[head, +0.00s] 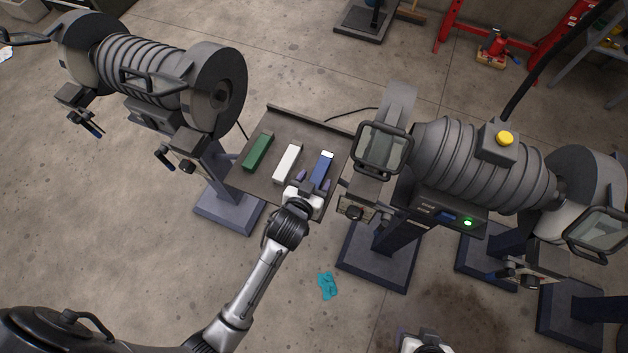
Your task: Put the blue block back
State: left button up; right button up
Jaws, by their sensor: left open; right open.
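A blue block (321,168) with a white far end lies on a grey tray-like table (272,122). A white block (287,163) and a green block (257,152) lie to its left on the same surface. My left gripper (314,180) is open at the near end of the blue block. Its purple fingertips appear on either side of that end; I cannot tell whether they touch it. The gripper body hides the near edge there. My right gripper (425,342) is only partly in view at the bottom edge, away from the blocks.
Large grey ribbed machines stand on pedestals left (150,75) and right (470,165) of the table. The right machine's glass shield (383,150) is close to the blue block. A teal cloth (327,286) lies on the otherwise open concrete floor in front.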

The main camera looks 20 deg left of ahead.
pick_arm(q)
jog(key=shift+r, duration=0.1)
jog(key=shift+s+r, duration=0.2)
jog(key=p+v, duration=0.2)
jog(key=v, duration=0.9)
jog(key=shift+s, duration=0.3)
jog(key=s+a+f+m+g, duration=0.1)
jog(key=s+a+f+g, duration=0.1)
jog(key=s+a+g, duration=0.2)
jog(key=s+a+f+m+g, duration=0.1)
jog(key=s+a+g, duration=0.3)
jog(key=s, duration=0.6)
jog(key=shift+f+g, duration=0.6)
jog(key=shift+g, duration=0.4)
jog(key=shift+w, duration=0.1)
